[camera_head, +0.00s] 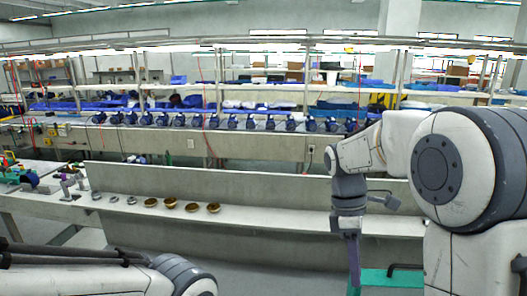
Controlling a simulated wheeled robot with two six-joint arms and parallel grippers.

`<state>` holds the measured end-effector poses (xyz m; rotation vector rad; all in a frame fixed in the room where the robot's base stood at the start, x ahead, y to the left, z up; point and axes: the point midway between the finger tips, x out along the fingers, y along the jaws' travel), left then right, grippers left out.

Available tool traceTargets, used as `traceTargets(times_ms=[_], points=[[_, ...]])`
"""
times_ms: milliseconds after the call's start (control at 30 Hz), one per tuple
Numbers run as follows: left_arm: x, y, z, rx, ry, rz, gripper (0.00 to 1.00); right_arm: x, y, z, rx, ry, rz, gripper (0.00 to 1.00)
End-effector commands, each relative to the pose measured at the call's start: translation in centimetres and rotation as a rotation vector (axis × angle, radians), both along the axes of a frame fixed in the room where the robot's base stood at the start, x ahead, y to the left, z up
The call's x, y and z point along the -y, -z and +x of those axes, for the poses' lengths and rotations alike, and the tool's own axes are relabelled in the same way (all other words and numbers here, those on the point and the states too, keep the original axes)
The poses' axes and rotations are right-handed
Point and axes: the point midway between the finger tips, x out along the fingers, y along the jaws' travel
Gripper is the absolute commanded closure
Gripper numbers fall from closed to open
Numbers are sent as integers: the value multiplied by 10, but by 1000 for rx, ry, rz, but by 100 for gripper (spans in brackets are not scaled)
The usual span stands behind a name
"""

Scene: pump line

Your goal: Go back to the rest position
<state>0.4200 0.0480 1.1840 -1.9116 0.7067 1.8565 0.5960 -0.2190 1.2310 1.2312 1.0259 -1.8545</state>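My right arm comes in from the right, with its large white and grey joints close to the camera. My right gripper (353,262) hangs straight down in front of the near bench, at the right of the middle. Its fingers look like one narrow dark strip, so I cannot tell whether they are open or shut. I see nothing held in it. Part of my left arm lies low across the bottom left corner.
A pale bench (262,217) carries several brass parts (192,207) and grey metal parts (113,199). Small devices (28,179) stand at its left end. Several blue pumps (179,120) line the bench behind. A green object (392,278) is low beside the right gripper.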

Motion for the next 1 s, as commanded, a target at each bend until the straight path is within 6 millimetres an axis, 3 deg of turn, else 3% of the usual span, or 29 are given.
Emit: traceTargets(times_ms=[33, 100, 200, 333, 433, 567, 1000], points=[[0, 10, 0, 0, 0, 0, 50, -33, 10, -14, 53, 17, -9, 73], [0, 16, 0, 0, -1, 0, 50, -71, 21, -35, 126, 77, -11, 73], [0, 25, 0, 0, -1, 0, 50, -115, 38, -73, 216, 176, 7, 73], [0, 34, 0, 0, -2, 0, 50, -150, 61, -122, 290, 307, 54, 73], [0, 38, 0, 0, -2, 0, 50, -163, 75, -151, 316, 389, 88, 73], [0, 41, 0, 0, -2, 0, 50, -170, 85, -172, 328, 458, 114, 73], [0, 40, 0, 0, -2, 0, 50, -172, 87, -176, 330, 483, 119, 73]])
